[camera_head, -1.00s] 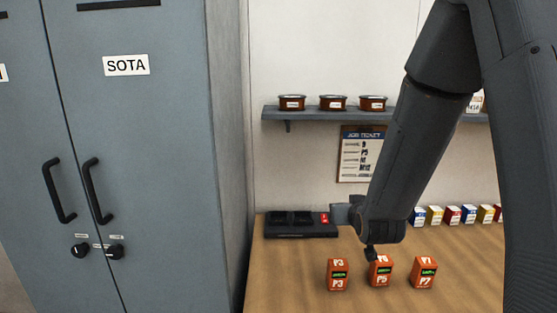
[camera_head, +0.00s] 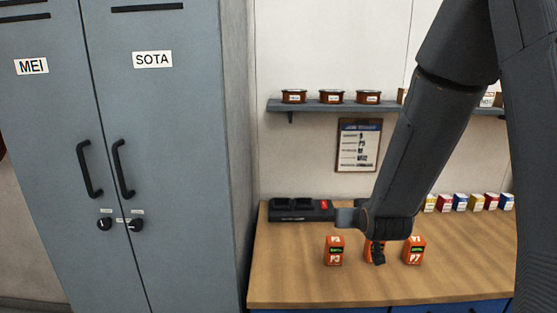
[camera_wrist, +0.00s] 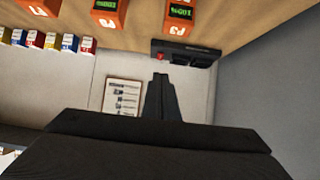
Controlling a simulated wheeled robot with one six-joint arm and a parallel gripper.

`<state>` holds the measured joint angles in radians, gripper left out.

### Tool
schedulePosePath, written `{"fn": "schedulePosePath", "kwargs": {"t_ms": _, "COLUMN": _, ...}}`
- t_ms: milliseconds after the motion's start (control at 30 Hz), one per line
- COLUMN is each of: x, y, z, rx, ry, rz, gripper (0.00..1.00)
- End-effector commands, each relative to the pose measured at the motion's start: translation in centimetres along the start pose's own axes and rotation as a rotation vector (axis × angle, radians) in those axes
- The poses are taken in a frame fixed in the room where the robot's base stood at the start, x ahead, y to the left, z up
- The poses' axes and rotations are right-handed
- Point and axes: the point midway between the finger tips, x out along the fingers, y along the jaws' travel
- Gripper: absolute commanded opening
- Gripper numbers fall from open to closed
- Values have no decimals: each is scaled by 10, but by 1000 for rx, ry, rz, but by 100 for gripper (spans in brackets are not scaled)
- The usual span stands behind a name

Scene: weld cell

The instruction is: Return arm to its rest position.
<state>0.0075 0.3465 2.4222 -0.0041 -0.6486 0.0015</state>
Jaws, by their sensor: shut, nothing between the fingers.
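My arm hangs over the workbench in the head view, its wrist in front of the orange blocks. My gripper shows in the wrist view, with its two dark fingers (camera_wrist: 160,82) together and empty. In the head view the fingers cannot be made out clearly. The wrist covers most of the middle orange block (camera_head: 370,249). The orange block P3 (camera_head: 334,251) stands to its left and the orange block P7 (camera_head: 414,251) to its right.
A dark charger-like unit (camera_head: 290,214) lies at the bench's back left. A job ticket (camera_head: 358,145) hangs below a shelf (camera_head: 335,107) holding several round tins. Small coloured boxes (camera_head: 470,202) line the bench's back right. Grey lockers (camera_head: 165,180) stand left. The bench's front (camera_head: 300,292) is clear.

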Motion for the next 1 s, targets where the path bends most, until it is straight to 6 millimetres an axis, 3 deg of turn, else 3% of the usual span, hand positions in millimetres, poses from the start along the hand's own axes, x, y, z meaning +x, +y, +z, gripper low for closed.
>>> {"fn": "schedulePosePath", "kwargs": {"t_ms": 367, "x": -17, "y": -2, "z": 80, "rx": -2, "ry": -291, "rz": -3, "gripper": 0}}
{"fn": "schedulePosePath", "kwargs": {"t_ms": 467, "x": -32, "y": -2, "z": 116, "rx": -3, "ry": -423, "rz": -3, "gripper": 0}}
{"fn": "schedulePosePath", "kwargs": {"t_ms": 600, "x": -66, "y": -3, "z": 171, "rx": -5, "ry": -641, "rz": -4, "gripper": 0}}
{"fn": "schedulePosePath", "kwargs": {"t_ms": 700, "x": -91, "y": -3, "z": 200, "rx": -5, "ry": -768, "rz": -5, "gripper": 0}}
{"fn": "schedulePosePath", "kwargs": {"t_ms": 833, "x": -115, "y": -3, "z": 222, "rx": -6, "ry": -874, "rz": -5, "gripper": 0}}
{"fn": "schedulePosePath", "kwargs": {"t_ms": 1000, "x": -127, "y": -4, "z": 230, "rx": -5, "ry": -921, "rz": -5, "gripper": 0}}
